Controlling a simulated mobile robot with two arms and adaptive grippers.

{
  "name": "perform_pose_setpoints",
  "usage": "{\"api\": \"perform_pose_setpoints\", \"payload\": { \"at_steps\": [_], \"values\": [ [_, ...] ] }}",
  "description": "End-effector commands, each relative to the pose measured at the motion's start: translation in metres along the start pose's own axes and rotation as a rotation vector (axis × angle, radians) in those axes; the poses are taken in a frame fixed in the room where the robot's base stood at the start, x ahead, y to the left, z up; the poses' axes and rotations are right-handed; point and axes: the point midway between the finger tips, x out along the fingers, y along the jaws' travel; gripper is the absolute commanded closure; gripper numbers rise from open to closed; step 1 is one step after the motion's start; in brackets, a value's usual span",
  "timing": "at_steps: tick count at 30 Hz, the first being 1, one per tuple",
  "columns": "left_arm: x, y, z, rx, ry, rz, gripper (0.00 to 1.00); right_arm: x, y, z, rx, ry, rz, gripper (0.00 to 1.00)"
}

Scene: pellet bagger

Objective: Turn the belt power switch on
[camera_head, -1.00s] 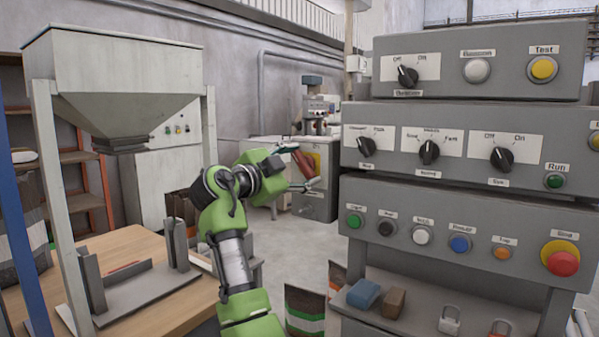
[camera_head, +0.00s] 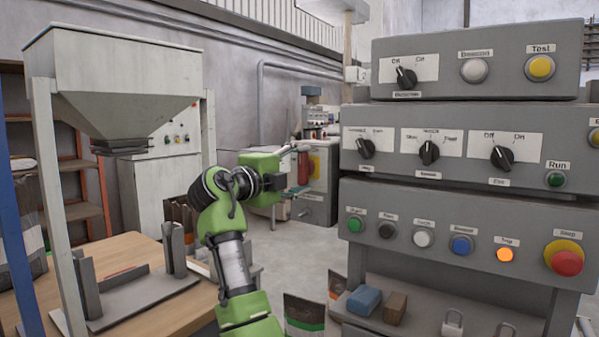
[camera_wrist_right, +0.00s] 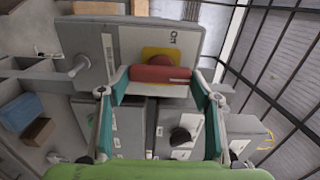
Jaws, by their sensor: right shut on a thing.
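A red switch handle (camera_wrist_right: 160,74) stands on a yellow plate (camera_wrist_right: 160,52) in the right wrist view. The plate is on a grey box (camera_wrist_right: 95,40); the label beside it is too small to read surely. My right gripper (camera_wrist_right: 160,82) is shut on the red handle, with one fingertip at each end of it. In the head view my right gripper (camera_head: 301,168) reaches this box (camera_head: 318,205) beyond the control panel, and the red handle (camera_head: 303,170) looks upright between its fingers. My left gripper is not in view.
A grey control panel (camera_head: 400,190) with knobs and buttons stands at right, close to my right arm. Its orange lamp (camera_head: 505,254) is lit. A hopper (camera_head: 110,75) and wooden table (camera_head: 150,300) stand at left. Blue (camera_head: 364,299) and brown (camera_head: 395,308) blocks lie on the panel's shelf.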

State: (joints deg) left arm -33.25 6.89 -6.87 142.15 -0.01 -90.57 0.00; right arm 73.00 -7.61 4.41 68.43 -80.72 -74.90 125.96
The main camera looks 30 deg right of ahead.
Motion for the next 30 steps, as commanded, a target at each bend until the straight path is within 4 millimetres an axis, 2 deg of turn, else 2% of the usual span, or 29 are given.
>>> {"api": "perform_pose_setpoints", "payload": {
  "at_steps": [16,17,18,30],
  "values": [
    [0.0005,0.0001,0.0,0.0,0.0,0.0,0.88,0.0006,-0.0026,-0.0007,0.027,0.0,-0.005,0.63],
    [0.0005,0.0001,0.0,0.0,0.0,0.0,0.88,0.0006,-0.0026,-0.0007,0.027,0.0,-0.005,0.34],
    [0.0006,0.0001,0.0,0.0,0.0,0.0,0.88,0.0006,-0.0024,-0.0007,0.027,0.0,-0.004,0.25],
    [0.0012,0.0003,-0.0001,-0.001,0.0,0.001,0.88,-0.0038,-0.0006,0.0004,0.023,-0.001,-0.002,0.25]
  ]
}}
